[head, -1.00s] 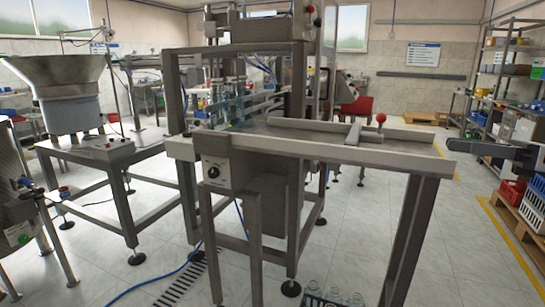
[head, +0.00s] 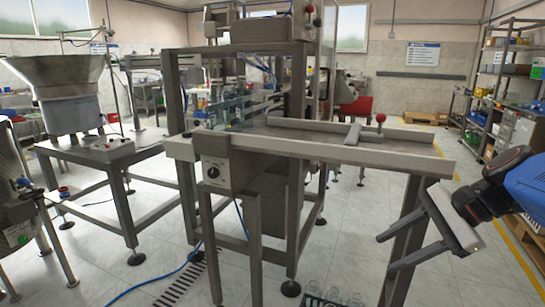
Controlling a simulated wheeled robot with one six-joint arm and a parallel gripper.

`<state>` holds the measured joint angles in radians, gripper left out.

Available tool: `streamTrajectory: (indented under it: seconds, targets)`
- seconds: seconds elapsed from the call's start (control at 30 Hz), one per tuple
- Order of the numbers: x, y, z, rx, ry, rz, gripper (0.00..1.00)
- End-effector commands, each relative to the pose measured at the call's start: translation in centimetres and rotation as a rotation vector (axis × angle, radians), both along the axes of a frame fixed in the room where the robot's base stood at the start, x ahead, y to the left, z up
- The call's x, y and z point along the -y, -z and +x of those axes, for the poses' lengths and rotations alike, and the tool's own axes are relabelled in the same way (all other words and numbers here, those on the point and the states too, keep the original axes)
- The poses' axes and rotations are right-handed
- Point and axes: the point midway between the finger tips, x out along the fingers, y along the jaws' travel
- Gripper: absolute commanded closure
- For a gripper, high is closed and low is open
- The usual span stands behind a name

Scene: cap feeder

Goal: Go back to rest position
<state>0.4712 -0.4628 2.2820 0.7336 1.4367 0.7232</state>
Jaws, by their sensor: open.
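My gripper (head: 385,253) is at the right of the head view, in front of the right leg of the feeder table (head: 310,147). Its two dark fingers point left and down, are spread apart, and hold nothing. The blue part of my arm comes in from the right edge. The gripper is below the level of the table top and looks nearer to me than the table leg. I cannot tell the exact gap between them.
The control box (head: 214,170) with a black knob hangs on the table's front. Several clear bottles (head: 335,297) stand low at the bottom edge. A hopper (head: 60,90) is at the left. Floor in front is mostly clear.

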Motion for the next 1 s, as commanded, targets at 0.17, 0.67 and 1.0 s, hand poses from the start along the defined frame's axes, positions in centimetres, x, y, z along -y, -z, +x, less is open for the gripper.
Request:
streamTrajectory:
  seconds: [0.17,0.67,1.0]
  targets:
    - [-0.6,4.3,-3.7,0.129,-0.261,-0.280,0.57]
    - [2.7,10.4,-8.3,0.503,-1.018,-0.940,0.57]
    - [3.2,10.7,-8.3,0.550,-1.117,-1.018,0.57]
